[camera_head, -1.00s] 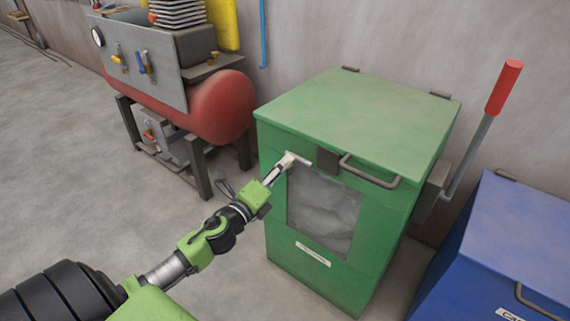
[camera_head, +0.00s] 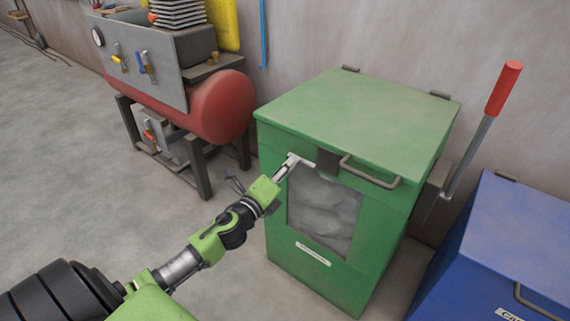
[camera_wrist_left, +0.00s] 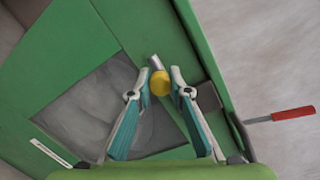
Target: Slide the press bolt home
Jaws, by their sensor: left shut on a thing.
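The green press (camera_head: 385,215) stands at the centre right in the head view, its lid down. Its bolt is a pale metal rod (camera_head: 305,162) on the front face, below the lid edge and left of a dark bracket (camera_head: 328,161). In the left wrist view the rod (camera_wrist_left: 154,61) ends in a yellow knob (camera_wrist_left: 160,87). My left gripper (camera_head: 289,165) is shut on the bolt knob, with one finger on each side in the left wrist view (camera_wrist_left: 161,77). The gripper hides the knob in the head view. My right gripper is out of view.
A lid handle (camera_head: 369,173) sits right of the bracket. A red-gripped lever (camera_head: 504,88) rises on the press's right side. A blue bin (camera_head: 515,235) stands at the right, a red tank machine (camera_head: 220,107) behind left. Floor left of the press is clear.

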